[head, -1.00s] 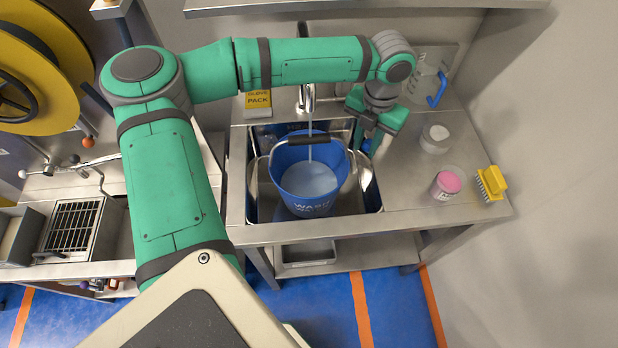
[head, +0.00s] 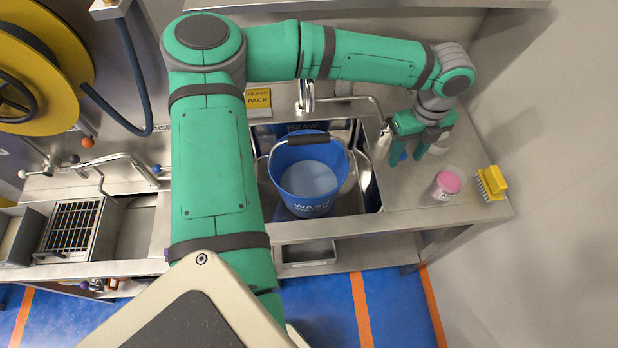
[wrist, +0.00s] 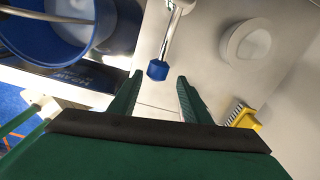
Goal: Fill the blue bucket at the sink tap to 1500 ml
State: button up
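The blue bucket (head: 318,205) stands upright in the sink basin (head: 371,200), its dark handle grip across the top. Pale water (head: 309,180) lies inside; I cannot read its level. The tap spout (head: 306,95) is above the bucket's back, with no stream visible. My gripper (head: 406,160) is open and empty over the counter right of the sink. In the wrist view a metal lever with a blue tip (wrist: 157,70) lies just ahead of and between my open fingertips (wrist: 160,77), seemingly not gripped. The bucket's edge also shows in the wrist view (wrist: 108,12).
A pink-topped jar (head: 447,184) and a yellow brush (head: 492,182) stand on the right counter. A white round container (wrist: 245,43) is near my gripper. A yellow sign (head: 258,98) stands behind the sink.

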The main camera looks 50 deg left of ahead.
jog(key=o, duration=0.5)
jog(key=shift+s, duration=0.1)
jog(key=shift+r, duration=0.1)
jog(key=shift+a+r, duration=0.1)
jog(key=shift+r, duration=3.3)
notch_tip(320, 180, up, 11)
jog(key=shift+f, duration=0.1)
